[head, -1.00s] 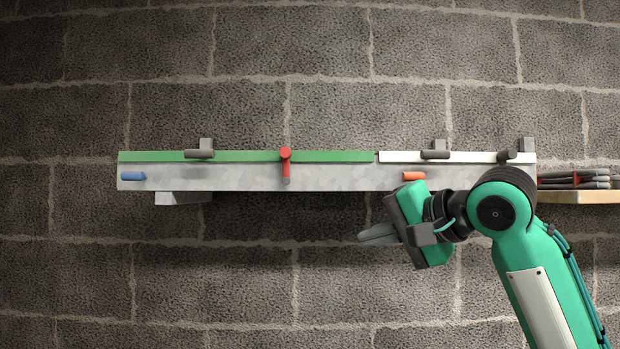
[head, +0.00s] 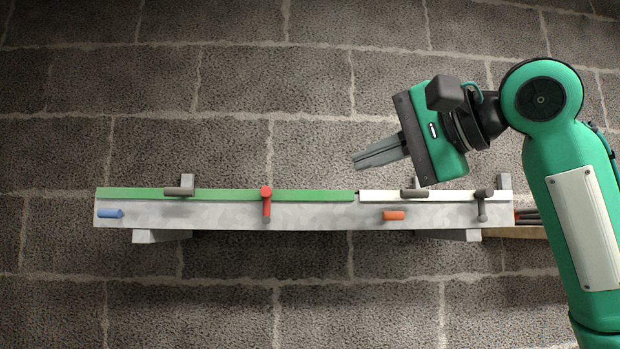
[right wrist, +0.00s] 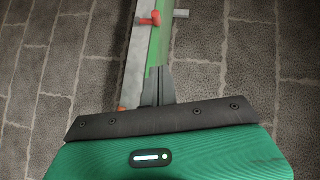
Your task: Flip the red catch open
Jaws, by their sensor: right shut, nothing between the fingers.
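The red catch (head: 266,205) sits on the front of a long grey metal trunking. Its arm hangs straight down from a round pivot at the green lid (head: 225,196). It also shows in the right wrist view (right wrist: 148,19), near the top. My right gripper (head: 355,163) is shut and empty. It shows above the trunking in the head view, to the right of the red catch and apart from it, with its fingers pointing left. In the right wrist view its fingertips (right wrist: 167,70) show below the catch, over the green lid. My left gripper is not in view.
The trunking (head: 330,216) also carries a white lid (head: 445,197), grey catches (head: 180,191), a dark catch (head: 482,204) hanging down, a blue peg (head: 109,213) and an orange peg (head: 393,215). A wooden shelf (head: 530,232) stands at the right. The wall above is clear.

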